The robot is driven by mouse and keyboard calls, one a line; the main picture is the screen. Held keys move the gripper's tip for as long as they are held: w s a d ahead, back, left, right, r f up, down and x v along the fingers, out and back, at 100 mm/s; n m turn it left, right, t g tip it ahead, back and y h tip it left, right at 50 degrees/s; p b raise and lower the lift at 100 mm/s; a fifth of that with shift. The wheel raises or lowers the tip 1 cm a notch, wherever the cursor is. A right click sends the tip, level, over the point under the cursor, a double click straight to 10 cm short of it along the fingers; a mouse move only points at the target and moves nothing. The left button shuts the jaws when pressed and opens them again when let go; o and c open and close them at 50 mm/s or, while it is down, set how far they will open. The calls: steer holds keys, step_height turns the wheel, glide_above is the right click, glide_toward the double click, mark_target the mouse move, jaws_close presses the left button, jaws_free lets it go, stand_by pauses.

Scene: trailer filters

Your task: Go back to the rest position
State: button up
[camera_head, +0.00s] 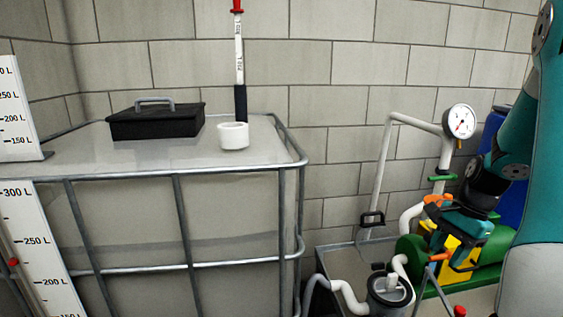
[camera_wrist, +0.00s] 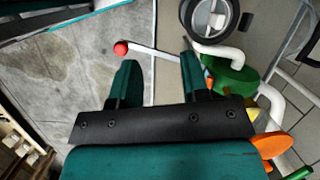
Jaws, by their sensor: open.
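My gripper (camera_head: 455,256) is at the right of the head view, at the end of my teal arm, in front of the green and yellow pump (camera_head: 410,250). Its fingers point down and to the left. In the wrist view my gripper (camera_wrist: 160,75) shows two teal fingers spread apart with nothing between them. A small red ball-shaped knob (camera_wrist: 121,48) on a white rod shows beyond the left finger; I cannot tell its distance. The round filter housing (camera_wrist: 210,18) lies beyond the right finger, apart from it.
A caged tank (camera_head: 230,190) fills the left, with a black box (camera_head: 155,122) and a white cup (camera_head: 233,137) on top. A pressure gauge (camera_head: 459,121) tops the white piping. Orange handles (camera_wrist: 272,145) are close beside my gripper. Bare floor (camera_wrist: 65,70) shows at left in the wrist view.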

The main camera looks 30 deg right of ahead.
steer(key=w+a+r+n+p, duration=0.1)
steer(key=w+a+r+n, duration=0.2)
steer(key=a+r+n, duration=0.5)
steer(key=w+a+r+n+p, duration=0.1)
steer(key=w+a+n+p, duration=0.15)
steer(key=a, duration=0.85)
steer(key=s+a+r+n, duration=0.2)
steer(key=s+a+n, duration=0.1)
steer(key=a+n, duration=0.2)
steer(key=s+a+r+n+p, duration=0.1)
steer(key=s+a+r+n, duration=0.2)
steer(key=a, duration=0.5)
steer(key=s+a+r+n+y, duration=0.1)
steer(key=s+a+r+n, duration=0.2)
steer(key=s+a+n, duration=0.2)
steer(key=a+n, duration=0.2)
steer(key=shift+a+g+p, duration=0.3)
steer(key=shift+a+g, duration=0.05)
steer(key=shift+g, duration=0.05)
